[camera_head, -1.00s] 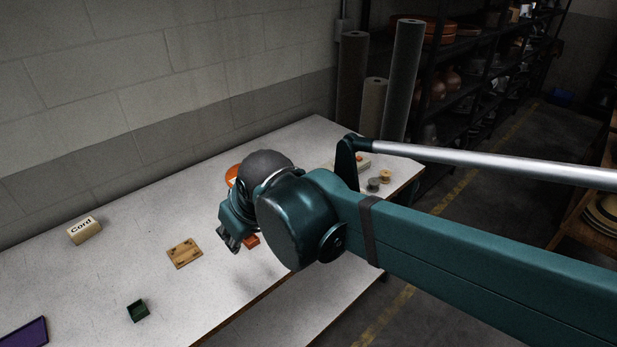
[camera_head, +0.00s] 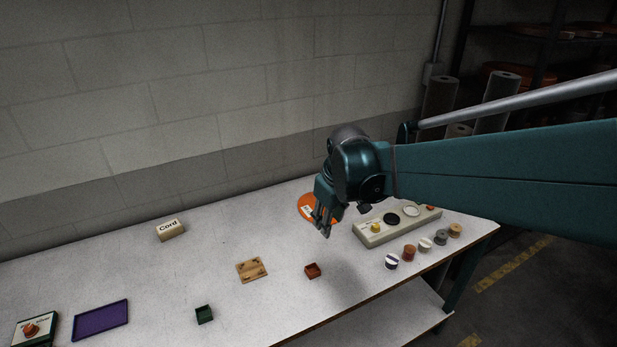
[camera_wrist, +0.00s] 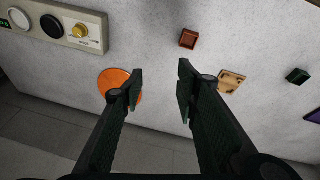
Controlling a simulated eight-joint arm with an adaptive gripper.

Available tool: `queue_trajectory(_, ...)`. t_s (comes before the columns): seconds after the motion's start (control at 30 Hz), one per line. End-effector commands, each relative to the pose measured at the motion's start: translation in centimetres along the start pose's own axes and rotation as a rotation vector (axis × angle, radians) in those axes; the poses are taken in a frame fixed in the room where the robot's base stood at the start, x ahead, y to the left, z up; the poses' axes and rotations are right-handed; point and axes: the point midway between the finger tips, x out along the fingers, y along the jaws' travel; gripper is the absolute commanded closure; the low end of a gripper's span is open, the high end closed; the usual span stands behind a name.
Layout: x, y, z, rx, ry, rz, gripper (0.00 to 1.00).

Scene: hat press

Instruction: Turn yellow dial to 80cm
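The yellow dial (camera_head: 376,227) is a small knob at the left end of a pale control panel (camera_head: 370,240) on the table. In the wrist view the dial (camera_wrist: 81,31) sits at the upper left, on the panel (camera_wrist: 66,14), with markings beside it too small to read. My gripper (camera_head: 323,224) is above the table, to the left of the dial and apart from it. In the wrist view its two fingers (camera_wrist: 160,88) are spread with nothing between them.
An orange disc (camera_head: 306,205) lies behind my gripper. Small red (camera_head: 312,270) and green (camera_head: 204,314) boxes and a wooden plate (camera_head: 251,270) lie in front and left. Several spools (camera_head: 425,245) line the panel's front. A Cord block (camera_head: 170,229) stands near the wall.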

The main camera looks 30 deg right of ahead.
Motion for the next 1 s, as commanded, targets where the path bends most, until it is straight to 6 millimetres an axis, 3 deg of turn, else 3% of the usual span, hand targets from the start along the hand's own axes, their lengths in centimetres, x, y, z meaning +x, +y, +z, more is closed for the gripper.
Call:
queue_trajectory(0.47,2.0,7.8,-1.3,-0.079,-0.102,-0.044,0.69)
queue_trajectory(1.0,5.8,16.1,-0.3,-0.169,-0.197,-0.125,0.69)
